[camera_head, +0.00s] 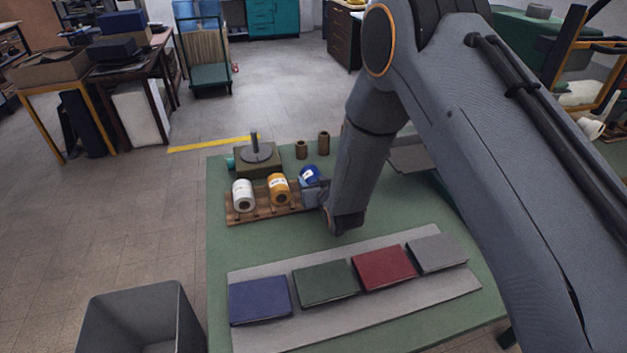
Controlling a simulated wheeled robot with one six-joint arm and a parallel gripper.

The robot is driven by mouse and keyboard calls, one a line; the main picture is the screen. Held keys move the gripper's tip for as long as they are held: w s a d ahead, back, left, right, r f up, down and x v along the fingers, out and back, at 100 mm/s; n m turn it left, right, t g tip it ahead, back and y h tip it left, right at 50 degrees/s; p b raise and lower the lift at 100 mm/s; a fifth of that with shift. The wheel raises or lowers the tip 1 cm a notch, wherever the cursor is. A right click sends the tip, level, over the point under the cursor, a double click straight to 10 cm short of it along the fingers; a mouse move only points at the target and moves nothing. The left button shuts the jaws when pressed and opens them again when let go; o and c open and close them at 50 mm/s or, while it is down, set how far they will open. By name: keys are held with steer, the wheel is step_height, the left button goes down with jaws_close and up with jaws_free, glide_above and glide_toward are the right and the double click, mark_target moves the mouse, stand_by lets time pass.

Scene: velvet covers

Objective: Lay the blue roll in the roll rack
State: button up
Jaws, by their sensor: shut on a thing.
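The blue roll (309,175) is at the right end of the wooden roll rack (240,218), in line with a white roll (243,196) and a yellow-orange roll (278,189) that lie in the rack. My gripper (313,192) is at the blue roll and shut on it. My arm hides part of the gripper and the rack's right end. I cannot tell whether the blue roll touches the rack or is held just above it.
A squat stand with an upright post (257,155) and two brown spools (312,146) stand behind the rack. Blue, green, red and grey covers lie on a grey mat (370,318) in front. A grey bin (140,310) is at the lower left. Green table surface (222,250) is clear before the rack.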

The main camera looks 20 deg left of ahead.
steer(key=shift+f, duration=0.15)
steer(key=o, duration=1.3)
steer(key=shift+s, duration=0.15)
steer(key=shift+o, duration=0.2)
steer(key=shift+d+f, duration=0.1)
steer(key=shift+d, duration=0.05)
steer(key=shift+w, duration=0.2)
